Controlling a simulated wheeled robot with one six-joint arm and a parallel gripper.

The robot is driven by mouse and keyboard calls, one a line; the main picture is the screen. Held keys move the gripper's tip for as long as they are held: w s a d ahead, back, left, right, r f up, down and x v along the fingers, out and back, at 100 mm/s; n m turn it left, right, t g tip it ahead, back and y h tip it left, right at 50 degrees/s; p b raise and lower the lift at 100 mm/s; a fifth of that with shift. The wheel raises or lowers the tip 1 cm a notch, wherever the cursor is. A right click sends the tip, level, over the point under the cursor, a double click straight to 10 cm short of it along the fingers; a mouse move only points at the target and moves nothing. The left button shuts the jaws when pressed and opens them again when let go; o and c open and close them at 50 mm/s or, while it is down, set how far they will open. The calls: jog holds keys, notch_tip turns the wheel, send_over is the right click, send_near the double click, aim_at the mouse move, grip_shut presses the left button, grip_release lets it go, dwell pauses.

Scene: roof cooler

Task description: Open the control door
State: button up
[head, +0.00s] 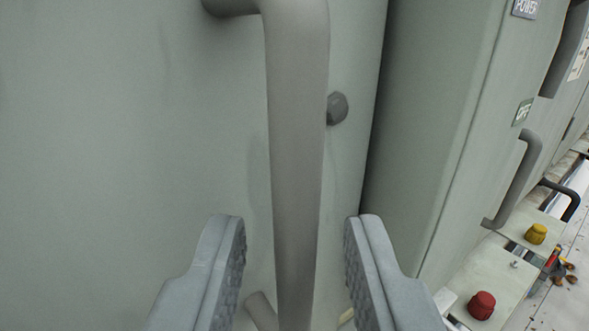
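A pale grey-green door panel (130,130) fills the left and middle of the head view. No label shows on it, so I cannot tell if it is the control door. A grey bar handle (296,150) runs down the panel, bent at its top towards the surface. My gripper (295,225) is open, with one finger on each side of the handle's lower part. A gap shows between each finger and the bar. The handle's lower end is partly hidden near the bottom edge.
A dark round bolt (338,108) sits right of the handle. Red (482,305) and yellow (536,233) knobs are at the lower right.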

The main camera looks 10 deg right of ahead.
jog(key=shift+x, duration=1.15)
grip_shut()
